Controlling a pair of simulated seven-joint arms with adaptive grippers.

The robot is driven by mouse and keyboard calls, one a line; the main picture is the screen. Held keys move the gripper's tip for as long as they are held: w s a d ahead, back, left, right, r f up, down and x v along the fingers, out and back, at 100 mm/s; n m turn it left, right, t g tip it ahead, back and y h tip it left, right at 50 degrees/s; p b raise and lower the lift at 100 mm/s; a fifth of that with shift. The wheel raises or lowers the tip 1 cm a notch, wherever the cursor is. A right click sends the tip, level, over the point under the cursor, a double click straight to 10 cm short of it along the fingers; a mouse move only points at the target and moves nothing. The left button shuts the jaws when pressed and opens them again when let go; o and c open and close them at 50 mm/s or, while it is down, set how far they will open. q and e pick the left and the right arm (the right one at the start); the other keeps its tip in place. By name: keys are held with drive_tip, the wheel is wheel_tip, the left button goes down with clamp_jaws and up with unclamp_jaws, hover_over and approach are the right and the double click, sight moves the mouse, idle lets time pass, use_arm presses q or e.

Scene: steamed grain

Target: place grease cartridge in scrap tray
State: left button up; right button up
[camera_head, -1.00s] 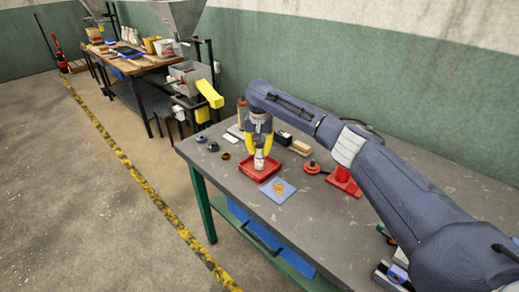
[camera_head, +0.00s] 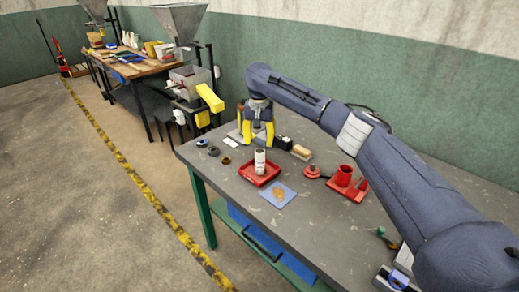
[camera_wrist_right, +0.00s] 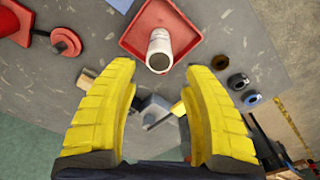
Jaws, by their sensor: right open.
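My right gripper (camera_head: 257,142) has yellow fingers and is behind and above the tray in the head view, apart from the cartridge. In the right wrist view the right gripper's fingers (camera_wrist_right: 160,75) are spread wide with nothing between them. My left gripper is not in view.
A blue mat (camera_head: 285,190) with a brown patch lies in front of the tray. Several dark rings (camera_head: 213,151) lie to its left. A red holder (camera_head: 348,183) and a red round part (camera_head: 312,171) stand to the right. A wooden-topped brush or block (camera_head: 301,152) lies behind.

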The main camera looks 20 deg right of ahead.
drive_tip(key=shift+r, duration=2.7)
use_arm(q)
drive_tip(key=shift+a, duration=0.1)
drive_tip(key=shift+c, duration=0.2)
use_arm(e)
drive_tip(key=shift+a, duration=0.1)
